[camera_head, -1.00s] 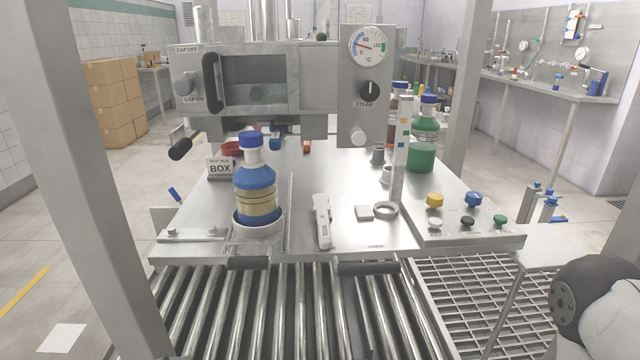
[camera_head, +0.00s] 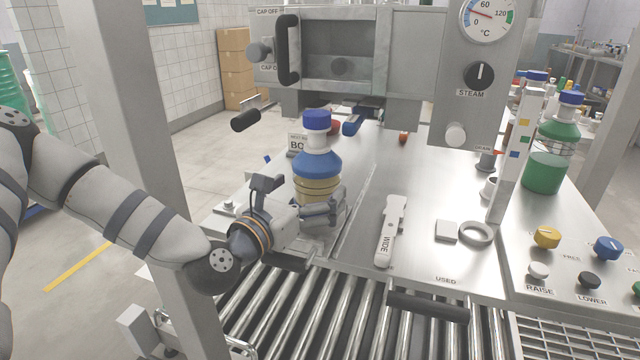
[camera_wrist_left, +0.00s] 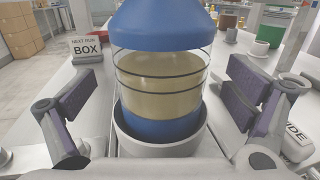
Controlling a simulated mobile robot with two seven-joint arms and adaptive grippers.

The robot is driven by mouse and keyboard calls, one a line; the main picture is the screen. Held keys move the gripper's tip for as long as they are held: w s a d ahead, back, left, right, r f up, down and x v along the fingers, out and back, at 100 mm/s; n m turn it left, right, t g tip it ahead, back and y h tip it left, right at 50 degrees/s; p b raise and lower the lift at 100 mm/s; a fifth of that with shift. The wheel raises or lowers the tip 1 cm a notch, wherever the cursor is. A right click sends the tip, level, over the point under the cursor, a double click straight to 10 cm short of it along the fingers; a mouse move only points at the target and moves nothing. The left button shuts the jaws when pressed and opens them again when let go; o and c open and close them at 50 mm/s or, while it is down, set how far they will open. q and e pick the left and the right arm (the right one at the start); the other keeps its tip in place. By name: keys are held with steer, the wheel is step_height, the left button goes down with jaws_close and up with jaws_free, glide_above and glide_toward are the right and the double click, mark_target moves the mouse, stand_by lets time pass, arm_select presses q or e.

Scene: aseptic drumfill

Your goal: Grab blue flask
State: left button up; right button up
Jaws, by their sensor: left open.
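The blue flask (camera_head: 317,163) has a blue cap and blue shoulder, with a band of tan contents and dark rings. It stands upright at the left of the steel worktop. In the left wrist view the flask (camera_wrist_left: 160,75) sits in a round grey holder (camera_wrist_left: 160,146). My left gripper (camera_head: 325,207) is at the flask's lower body, reaching in from the left. In the wrist view its open jaws (camera_wrist_left: 165,100) straddle the flask, one pad on each side with visible gaps. The holder is mostly hidden by the gripper in the head view. My right gripper is not in view.
A BOX sign (camera_head: 297,143) stands behind the flask. A steam panel with a dial (camera_head: 487,18) overhangs the worktop. A white WIDE tool (camera_head: 390,232) lies to the right, and a green flask (camera_head: 550,155) stands farther right. Rollers (camera_head: 340,315) run along the front.

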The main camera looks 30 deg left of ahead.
arm_select(q)
steer(key=w, duration=0.3)
steer(key=c, duration=2)
steer(key=shift+o, duration=0.2)
steer(key=shift+r, duration=0.15)
